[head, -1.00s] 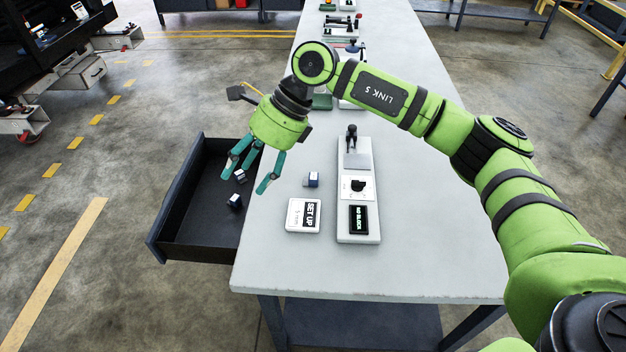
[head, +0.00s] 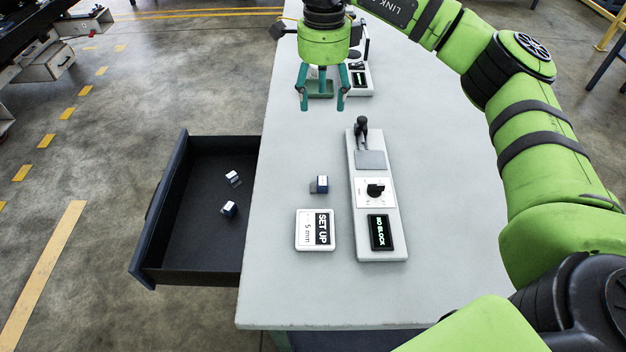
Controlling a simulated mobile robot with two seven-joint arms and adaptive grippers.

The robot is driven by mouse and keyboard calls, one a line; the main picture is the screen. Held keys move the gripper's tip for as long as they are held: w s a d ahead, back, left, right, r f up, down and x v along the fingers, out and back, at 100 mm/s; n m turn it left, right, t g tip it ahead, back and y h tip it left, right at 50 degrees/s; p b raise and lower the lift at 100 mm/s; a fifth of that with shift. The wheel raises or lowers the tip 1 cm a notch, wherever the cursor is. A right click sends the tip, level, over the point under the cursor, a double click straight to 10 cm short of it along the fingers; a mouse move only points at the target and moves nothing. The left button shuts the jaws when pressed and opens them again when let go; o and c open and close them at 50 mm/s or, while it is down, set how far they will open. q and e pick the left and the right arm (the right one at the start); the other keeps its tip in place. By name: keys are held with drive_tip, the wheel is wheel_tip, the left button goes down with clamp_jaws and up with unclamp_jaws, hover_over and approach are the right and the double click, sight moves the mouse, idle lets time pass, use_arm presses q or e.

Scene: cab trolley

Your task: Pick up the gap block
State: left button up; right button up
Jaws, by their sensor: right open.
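A small white and dark blue block (head: 320,184) sits on the grey table (head: 290,290), left of a white fixture strip (head: 391,250). Two similar blocks, one farther back (head: 233,178) and one nearer (head: 229,209), lie in the open dark drawer (head: 187,235). Any size marks on the blocks are too small to read. My right gripper (head: 322,106) is open and empty. Its fingers point down over the table, farther back than the block there and apart from it. My left gripper is not in view.
A card (head: 316,230) reads "SET UP 5 mm". The strip has a dark lever (head: 362,131), a dial (head: 375,190) and a display (head: 380,232) reading "NO BLOCK". The table's right side is clear.

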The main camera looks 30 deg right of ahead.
wheel_tip(320, 180, down, 8)
drive_tip(key=b, duration=1.6)
hover_over(322, 181)
wheel_tip(322, 181, down, 9)
drive_tip(key=shift+w+a+r, duration=0.15)
drive_tip(key=shift+f, duration=0.2)
drive_tip(key=shift+f+p, duration=0.6)
drive_tip(key=shift+f, duration=2.9)
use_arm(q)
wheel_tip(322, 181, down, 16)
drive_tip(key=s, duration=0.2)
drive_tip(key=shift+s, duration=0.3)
use_arm(e)
clamp_jaws()
